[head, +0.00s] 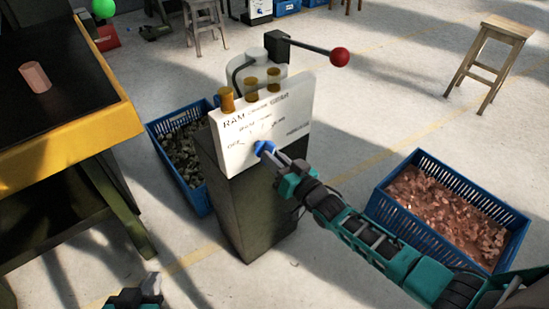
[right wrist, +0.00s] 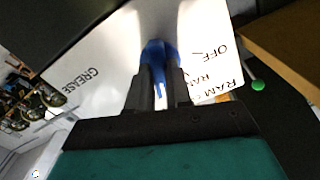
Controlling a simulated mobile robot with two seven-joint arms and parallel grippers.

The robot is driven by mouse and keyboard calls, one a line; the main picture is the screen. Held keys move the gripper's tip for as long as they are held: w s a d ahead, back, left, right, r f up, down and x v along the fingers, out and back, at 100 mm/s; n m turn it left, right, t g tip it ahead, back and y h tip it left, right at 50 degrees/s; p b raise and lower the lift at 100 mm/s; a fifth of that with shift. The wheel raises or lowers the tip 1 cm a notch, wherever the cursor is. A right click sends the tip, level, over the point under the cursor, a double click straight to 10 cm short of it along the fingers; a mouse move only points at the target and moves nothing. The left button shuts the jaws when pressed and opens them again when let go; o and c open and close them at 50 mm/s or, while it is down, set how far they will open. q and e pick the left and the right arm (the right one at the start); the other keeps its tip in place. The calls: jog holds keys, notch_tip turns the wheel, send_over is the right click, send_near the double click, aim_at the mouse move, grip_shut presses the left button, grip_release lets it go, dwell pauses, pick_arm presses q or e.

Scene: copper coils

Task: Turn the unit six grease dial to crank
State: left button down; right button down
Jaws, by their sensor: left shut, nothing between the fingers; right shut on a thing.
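The grease dial is a blue knob (head: 264,148) on the white lettered panel (head: 290,110) of a dark pedestal. My right gripper (head: 272,155) is shut on the dial from the front. In the right wrist view the dial (right wrist: 154,52) sits between the two fingers of my right gripper (right wrist: 156,75). OFF, RAM and GREASE lettering shows around it; the fingers cover part of the panel, and I cannot tell which word the dial points to. My left gripper (head: 152,284) is shut and empty at the bottom edge, away from the pedestal.
Several amber cups (head: 251,88) and a lever with a red ball (head: 339,57) stand atop the unit. A yellow-edged bench (head: 75,147) is at left, a wooden stool (head: 508,27) at far right.

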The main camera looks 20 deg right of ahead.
pick_arm(q)
jog(key=shift+s+d+f, duration=0.1)
pick_arm(e)
jog(key=c, duration=1)
grip_release()
jog(key=shift+c, duration=0.2)
jog(key=shift+s, duration=0.15)
pick_arm(q)
jog(key=shift+s+a+r+p, duration=0.3)
jog(key=shift+a+p, duration=0.35)
jog(key=shift+p, duration=0.45)
pick_arm(e)
jog(key=v, duration=1.2)
jog(key=shift+s, duration=0.35)
pick_arm(q)
jog(key=shift+w+d+r, duration=0.1)
jog(key=shift+r, duration=0.05)
pick_arm(e)
jog(key=shift+d, duration=0.15)
